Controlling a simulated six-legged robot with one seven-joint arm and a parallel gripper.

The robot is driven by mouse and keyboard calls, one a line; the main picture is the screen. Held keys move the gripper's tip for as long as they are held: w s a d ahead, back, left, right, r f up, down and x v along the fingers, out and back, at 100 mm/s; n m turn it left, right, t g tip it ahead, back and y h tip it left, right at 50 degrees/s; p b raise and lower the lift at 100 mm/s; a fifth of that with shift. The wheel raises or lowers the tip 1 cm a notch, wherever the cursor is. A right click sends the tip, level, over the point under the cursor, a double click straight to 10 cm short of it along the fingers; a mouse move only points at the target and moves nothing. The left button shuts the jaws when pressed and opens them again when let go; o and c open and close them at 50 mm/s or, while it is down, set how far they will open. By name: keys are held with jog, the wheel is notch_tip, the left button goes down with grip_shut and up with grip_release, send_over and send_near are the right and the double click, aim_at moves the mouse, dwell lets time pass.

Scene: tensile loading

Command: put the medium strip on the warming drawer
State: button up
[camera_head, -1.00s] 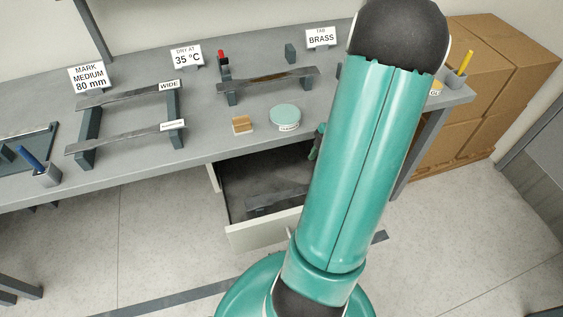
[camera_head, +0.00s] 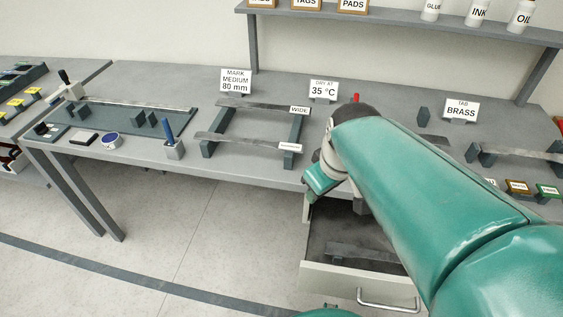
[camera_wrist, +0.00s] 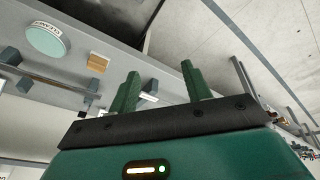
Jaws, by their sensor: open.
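Two dark strips lie across a rack on the bench. The rear strip (camera_head: 260,107) is tagged WIDE. The front strip (camera_head: 235,141) has a white tag (camera_head: 290,146) too small to read surely; it is likely the medium strip. The warming drawer (camera_head: 345,279) is pulled open below the bench, with a dark bar-like piece inside, partly hidden by my arm. My gripper (camera_head: 322,182) is by the bench's front edge, above the drawer and right of the front strip. In the wrist view, my gripper's two green fingers (camera_wrist: 162,88) are apart with no strip between them.
A 35 °C sign (camera_head: 323,91) and a MARK MEDIUM 80 mm sign (camera_head: 236,81) stand behind. In the wrist view, a round tin (camera_wrist: 48,40) and a wooden block (camera_wrist: 97,62) sit on the bench. Floor left of the drawer is clear.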

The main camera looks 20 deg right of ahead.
jog(key=s+a+r+m+t, duration=0.2)
jog(key=s+a+r+m, duration=0.1)
jog(key=a, duration=0.4)
jog(key=shift+s+a+r, duration=0.15)
jog(key=shift+s+r, duration=0.3)
jog(key=shift+c, duration=1.4)
